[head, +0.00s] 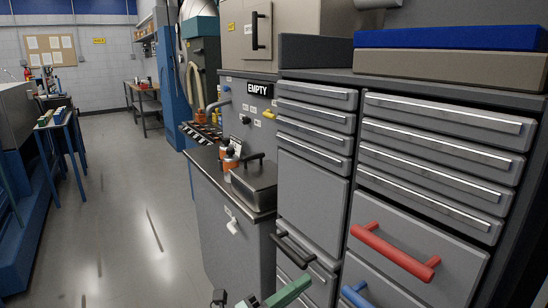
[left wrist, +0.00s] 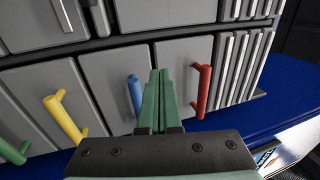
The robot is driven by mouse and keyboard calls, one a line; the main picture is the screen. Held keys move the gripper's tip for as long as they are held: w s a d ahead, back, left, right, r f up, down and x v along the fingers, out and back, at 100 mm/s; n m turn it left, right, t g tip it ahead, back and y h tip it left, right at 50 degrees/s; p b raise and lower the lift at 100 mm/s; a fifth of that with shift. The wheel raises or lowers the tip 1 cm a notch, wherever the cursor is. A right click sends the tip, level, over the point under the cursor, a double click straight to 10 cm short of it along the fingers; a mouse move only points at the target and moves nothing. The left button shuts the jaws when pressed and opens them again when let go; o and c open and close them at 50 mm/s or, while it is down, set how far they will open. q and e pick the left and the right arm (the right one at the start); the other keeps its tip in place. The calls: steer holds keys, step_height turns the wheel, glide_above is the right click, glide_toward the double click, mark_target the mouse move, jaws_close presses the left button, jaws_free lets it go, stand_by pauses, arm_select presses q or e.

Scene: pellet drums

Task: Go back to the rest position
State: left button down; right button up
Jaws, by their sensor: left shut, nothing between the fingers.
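My left gripper (head: 306,279) comes in at the bottom edge of the head view, its green fingers pointing toward the drawer cabinet. In the left wrist view its fingers (left wrist: 159,76) are together with nothing between them. They appear between the blue handle (left wrist: 135,95) and the red handle (left wrist: 202,90); I cannot tell the exact gap to the drawer fronts. In the head view the red handle (head: 395,251) and the blue handle (head: 356,297) are to the right of the gripper. My right gripper is in neither view.
The grey cabinet (head: 310,190) fills the right side, its drawers looking closed. The wrist view also shows a yellow handle (left wrist: 64,118) and a green handle (left wrist: 12,151). A counter with orange-labelled bottles (head: 230,162) stands left of the cabinet. The floor (head: 130,210) farther left is clear.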

arm_select(q)
steer(key=s+a+f+n+t+y+p, duration=0.1)
steer(key=s+a+f+n+t+y, duration=0.15)
steer(key=a+f+n+y, duration=0.55)
steer(key=s+a+f+n+t+y, duration=0.25)
steer(key=a+f+n, duration=0.3)
steer(key=n, duration=0.45)
steer(key=s+a+f+n+g+y+p, duration=0.1)
steer(key=s+a+f+n+g+y, duration=0.1)
steer(key=s+f, duration=0.5)
steer(key=s+a+f+n+g+y, duration=0.3)
steer(key=s+a+f+n, duration=0.3)
steer(key=s, duration=0.5)
step_height(320, 180, down, 2)
steer(key=shift+f+n+g+p, duration=0.1)
steer(key=shift+n+g+p, duration=0.25)
steer(key=shift+n+g, duration=0.5)
